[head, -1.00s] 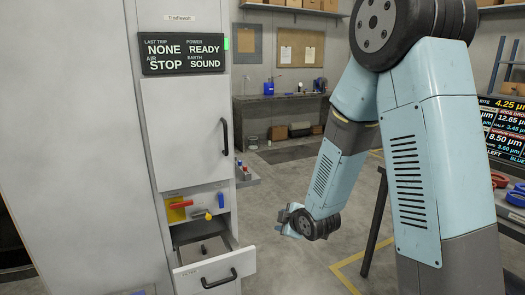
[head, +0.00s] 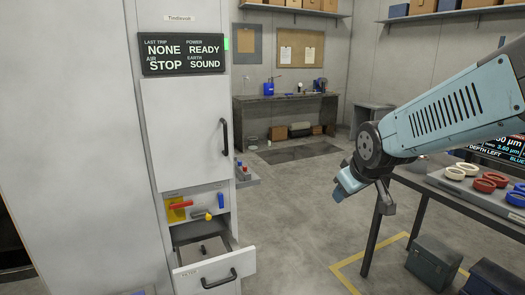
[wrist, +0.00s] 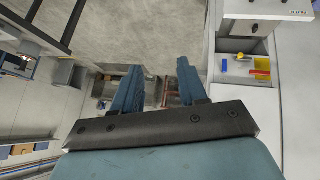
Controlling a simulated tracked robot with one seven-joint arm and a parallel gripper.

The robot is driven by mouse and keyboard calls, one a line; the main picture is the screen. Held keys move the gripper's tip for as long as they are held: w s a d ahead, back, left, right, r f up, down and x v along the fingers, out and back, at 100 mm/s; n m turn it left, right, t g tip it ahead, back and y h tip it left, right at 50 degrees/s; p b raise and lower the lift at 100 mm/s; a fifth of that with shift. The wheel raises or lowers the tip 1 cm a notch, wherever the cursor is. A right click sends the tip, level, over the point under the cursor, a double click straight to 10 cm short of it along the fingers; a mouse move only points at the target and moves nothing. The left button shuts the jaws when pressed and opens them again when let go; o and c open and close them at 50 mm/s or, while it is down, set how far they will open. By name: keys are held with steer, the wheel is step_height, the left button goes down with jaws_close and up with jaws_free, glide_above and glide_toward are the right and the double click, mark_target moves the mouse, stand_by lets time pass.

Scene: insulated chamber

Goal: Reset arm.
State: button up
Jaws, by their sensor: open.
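My arm reaches in from the right in the head view. My gripper (head: 368,196) hangs in the air over the floor, between the white cabinet and the table on the right. In the wrist view my gripper (wrist: 155,85) shows two blue fingers spread apart with nothing between them. It touches nothing that I can see.
The white cabinet (head: 183,120) on the left has its lower drawer (head: 213,268) pulled out. Above it are red, yellow and blue handles (head: 195,207). The table (head: 440,183) at right holds several coloured rings (head: 484,185). Cases (head: 434,262) stand below. Middle floor (head: 290,215) is clear.

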steer(key=s+d+r+m+g, duration=0.1)
steer(key=s+r+m, duration=0.1)
steer(key=s, duration=0.5)
steer(key=s+d+r+m+g, duration=0.1)
steer(key=s+d+r+m, duration=0.1)
steer(key=s, duration=0.5)
steer(key=shift+s+r+m, duration=0.2)
steer(key=shift+r+m, duration=0.5)
steer(key=shift+r, duration=0.1)
